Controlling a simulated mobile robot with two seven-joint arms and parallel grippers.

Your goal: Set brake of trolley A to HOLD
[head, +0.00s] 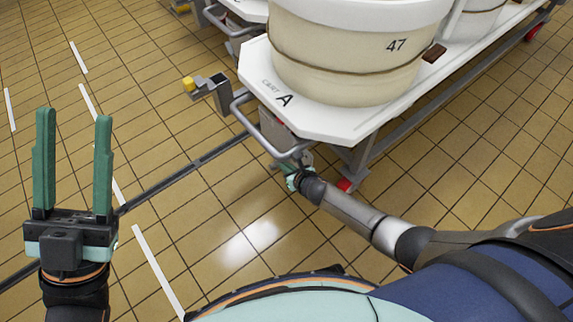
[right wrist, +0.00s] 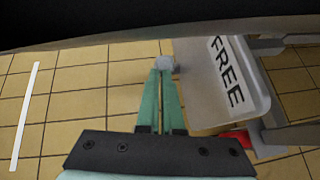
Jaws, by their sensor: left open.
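Trolley A (head: 335,121) has a white top lettered "CART A" and stands upper centre in the head view. A pale plate lettered FREE (right wrist: 228,80) shows in the right wrist view, with a small light grey block (right wrist: 163,64) beside its left edge. My right gripper (right wrist: 162,78) has its green fingers close together with a narrow gap, tips at this block. Whether they grip it cannot be told. In the head view my right gripper (head: 292,172) is partly hidden below the trolley's end. My left gripper (head: 75,122) is open, empty, over the floor, far left.
A cream vat marked 47 (head: 350,62) stands on the trolley. A red-wheeled caster (head: 346,184) is just right of my right gripper.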

